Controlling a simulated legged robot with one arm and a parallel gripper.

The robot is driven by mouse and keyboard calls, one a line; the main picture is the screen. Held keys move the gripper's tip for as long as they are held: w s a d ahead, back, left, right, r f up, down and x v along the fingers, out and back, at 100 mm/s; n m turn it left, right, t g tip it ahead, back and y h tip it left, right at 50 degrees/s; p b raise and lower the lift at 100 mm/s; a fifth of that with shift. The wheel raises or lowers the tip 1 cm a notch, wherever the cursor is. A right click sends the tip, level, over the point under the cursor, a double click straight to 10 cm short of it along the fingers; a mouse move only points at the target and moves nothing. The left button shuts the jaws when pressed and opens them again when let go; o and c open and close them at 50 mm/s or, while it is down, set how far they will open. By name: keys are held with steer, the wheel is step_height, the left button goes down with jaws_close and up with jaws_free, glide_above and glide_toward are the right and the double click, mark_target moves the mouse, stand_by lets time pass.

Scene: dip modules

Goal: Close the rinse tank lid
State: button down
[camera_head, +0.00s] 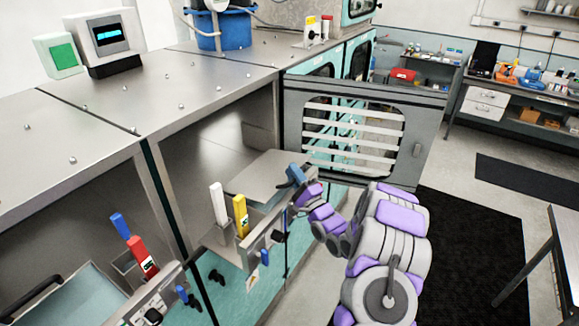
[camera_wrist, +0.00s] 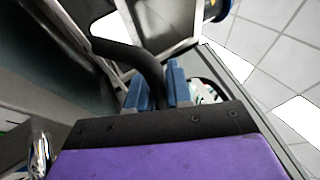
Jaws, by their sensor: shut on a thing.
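A flat grey metal lid (camera_head: 262,177), apparently the rinse tank lid, lies over the right-hand tank in the bench front in the head view. My gripper (camera_head: 294,174) is at its right edge. In the wrist view, my gripper's blue fingers (camera_wrist: 155,90) are shut on a black curved handle (camera_wrist: 125,54). The exact tilt of the lid and the tank's inside cannot be told.
White (camera_head: 217,200) and yellow (camera_head: 241,215) upright handles stand left of the lid. Blue and red (camera_head: 141,256) ones stand by another tank with a black-handled cover (camera_head: 75,300). A slatted grey door (camera_head: 355,135) stands open behind my arm. A black mat (camera_head: 470,250) covers floor at right.

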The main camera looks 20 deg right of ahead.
steer(key=shift+s+d+f, duration=0.2)
steer(key=shift+d+f, duration=0.1)
steer(key=shift+f, duration=0.25)
steer(key=c, duration=1.4)
jaws_free()
steer(key=shift+s+r, duration=0.15)
steer(key=shift+s, duration=0.05)
steer(key=shift+o, duration=0.9)
steer(key=shift+s+d+r, duration=0.15)
steer(key=shift+s, duration=0.15)
steer(key=shift+o, duration=0.5)
steer(key=shift+w+d+f, duration=0.1)
steer(key=shift+w+f, duration=0.15)
steer(key=shift+s+f, duration=0.2)
steer(key=shift+s, duration=0.1)
steer(key=b+v, duration=0.2)
steer(key=v, duration=1.4)
steer(key=shift+s+f, duration=0.3)
